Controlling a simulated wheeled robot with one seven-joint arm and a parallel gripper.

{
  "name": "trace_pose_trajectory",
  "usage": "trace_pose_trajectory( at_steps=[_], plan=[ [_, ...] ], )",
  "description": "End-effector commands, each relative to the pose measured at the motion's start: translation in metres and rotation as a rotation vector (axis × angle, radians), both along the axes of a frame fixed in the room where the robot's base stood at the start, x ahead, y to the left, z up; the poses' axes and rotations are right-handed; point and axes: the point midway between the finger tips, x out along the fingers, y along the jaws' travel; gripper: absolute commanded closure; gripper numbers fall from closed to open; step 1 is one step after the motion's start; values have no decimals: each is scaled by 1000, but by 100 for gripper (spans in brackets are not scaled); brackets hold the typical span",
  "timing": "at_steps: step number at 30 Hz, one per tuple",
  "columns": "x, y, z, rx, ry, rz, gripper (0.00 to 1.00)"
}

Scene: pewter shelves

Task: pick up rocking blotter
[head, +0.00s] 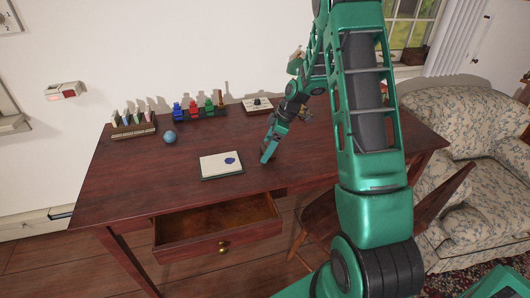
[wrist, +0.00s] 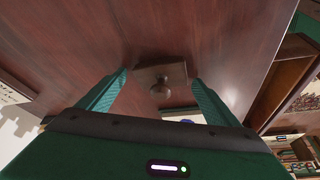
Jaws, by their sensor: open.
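The rocking blotter (wrist: 172,73) shows in the wrist view as a brown wooden block with a round knob on top, on the reddish desk top. My gripper (wrist: 158,78) is open, with one green finger on each side of the blotter and visible gaps between. In the head view my gripper (head: 266,156) reaches down to the desk, right of the paper pad. I cannot make out the blotter in the head view; my gripper seems to hide it.
The desk (head: 130,180) has an open, seemingly empty drawer (head: 215,222) at its front. A pad with a blue blot (head: 222,165), a blue ball (head: 169,137), a rack (head: 133,127) and coloured figures (head: 195,111) stand left. A chair (head: 440,205) and sofa are right.

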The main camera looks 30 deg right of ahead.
Motion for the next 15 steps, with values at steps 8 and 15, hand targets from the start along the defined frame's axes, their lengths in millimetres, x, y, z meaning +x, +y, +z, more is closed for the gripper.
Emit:
trace_pose_trajectory(
  at_steps=[8,15],
  plan=[
    [0,0,0,0,0,0,46],
    [0,0,0,0,0,0,58]
  ],
)
